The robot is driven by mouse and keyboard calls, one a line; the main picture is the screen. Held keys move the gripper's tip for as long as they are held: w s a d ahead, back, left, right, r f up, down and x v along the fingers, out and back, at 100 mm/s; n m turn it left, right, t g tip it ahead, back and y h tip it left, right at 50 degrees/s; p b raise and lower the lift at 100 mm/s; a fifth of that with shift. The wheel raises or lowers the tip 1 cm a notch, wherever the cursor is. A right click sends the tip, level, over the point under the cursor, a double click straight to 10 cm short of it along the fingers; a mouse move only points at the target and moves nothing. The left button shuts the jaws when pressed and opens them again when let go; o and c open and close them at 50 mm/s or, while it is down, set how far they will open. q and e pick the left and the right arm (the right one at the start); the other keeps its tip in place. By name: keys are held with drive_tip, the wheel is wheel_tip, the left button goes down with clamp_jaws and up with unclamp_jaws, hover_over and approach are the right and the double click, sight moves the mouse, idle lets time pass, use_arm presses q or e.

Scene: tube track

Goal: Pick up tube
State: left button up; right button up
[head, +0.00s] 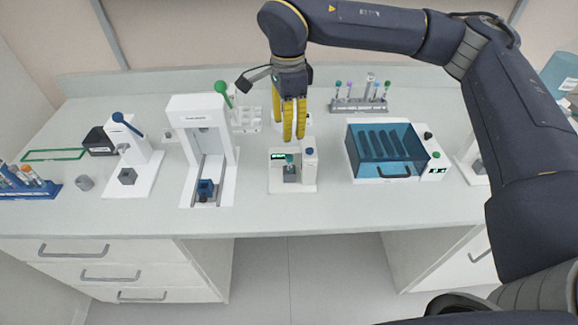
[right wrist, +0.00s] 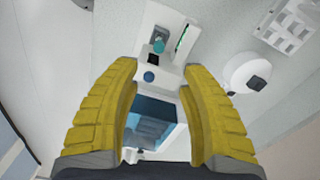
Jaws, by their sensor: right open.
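A teal-capped tube (head: 289,160) appears to stand in the small white device (head: 307,178) with a green display at the middle of the bench. The teal piece also shows in the right wrist view (right wrist: 158,44), beyond my fingertips; its lower part is hidden. My right gripper (head: 294,136) has yellow fingers pointing down, just behind and above this device. In the right wrist view my right gripper (right wrist: 160,68) is open, with nothing between its fingers. More capped tubes stand in a grey rack (head: 358,106) at the back. My left gripper is not in view.
Right of the device is a blue-lidded box (head: 384,150). Left of it stands a tall white machine (head: 226,160). A white holder (head: 246,120) is behind. A blue tube rack (head: 40,192) is at far left. The bench front strip is clear.

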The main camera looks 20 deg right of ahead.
sight(289, 157)
drive_tip(key=shift+s+f, duration=0.15)
drive_tip(key=shift+f, duration=5.3)
drive_tip(key=shift+o, duration=0.3)
clamp_jaws()
